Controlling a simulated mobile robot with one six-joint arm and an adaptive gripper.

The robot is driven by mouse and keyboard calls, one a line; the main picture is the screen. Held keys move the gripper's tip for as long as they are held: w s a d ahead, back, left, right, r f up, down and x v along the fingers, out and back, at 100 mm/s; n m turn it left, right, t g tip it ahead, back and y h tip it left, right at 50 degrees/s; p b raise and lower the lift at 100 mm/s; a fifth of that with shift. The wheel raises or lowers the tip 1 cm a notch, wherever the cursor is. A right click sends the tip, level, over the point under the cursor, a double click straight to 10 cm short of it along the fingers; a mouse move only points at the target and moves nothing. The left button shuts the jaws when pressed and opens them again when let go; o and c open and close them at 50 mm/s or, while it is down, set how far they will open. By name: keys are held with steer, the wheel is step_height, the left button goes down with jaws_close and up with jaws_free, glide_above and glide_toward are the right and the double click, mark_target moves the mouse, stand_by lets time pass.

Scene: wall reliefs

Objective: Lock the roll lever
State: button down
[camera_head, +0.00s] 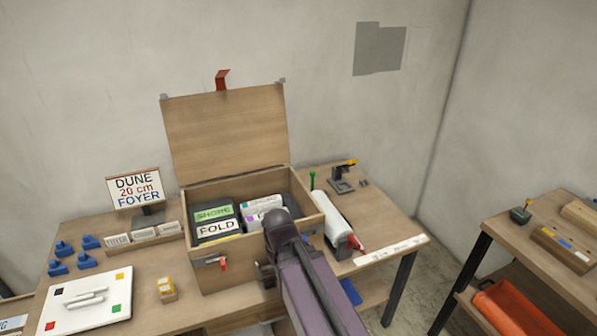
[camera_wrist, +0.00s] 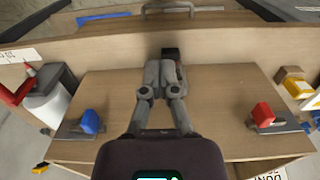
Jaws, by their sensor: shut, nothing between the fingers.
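A white roll (camera_head: 334,213) lies on the table to the right of the wooden box, with a red lever (camera_head: 355,243) at its near end. In the wrist view the roll (camera_wrist: 47,101) is at the left edge, and a red lever (camera_wrist: 14,92) sticks out beside it. My gripper (camera_wrist: 171,72) is shut and empty, in the middle of the wrist view, well to the side of the roll and apart from it. In the head view my arm covers the front right of the box and hides the fingertips. Whether the lever is locked cannot be told.
The open wooden box (camera_head: 235,225) holds labelled folders. Its front has a red latch (camera_head: 222,264); the wrist view shows a blue latch (camera_wrist: 91,122) too. A sign (camera_head: 136,188), blue pieces (camera_head: 84,252) and a white board (camera_head: 89,300) stand left. A black stand (camera_head: 341,180) is behind the roll.

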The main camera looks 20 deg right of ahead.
steer(key=shift+w+d, duration=0.1)
steer(key=shift+d, duration=0.2)
steer(key=shift+d, duration=0.1)
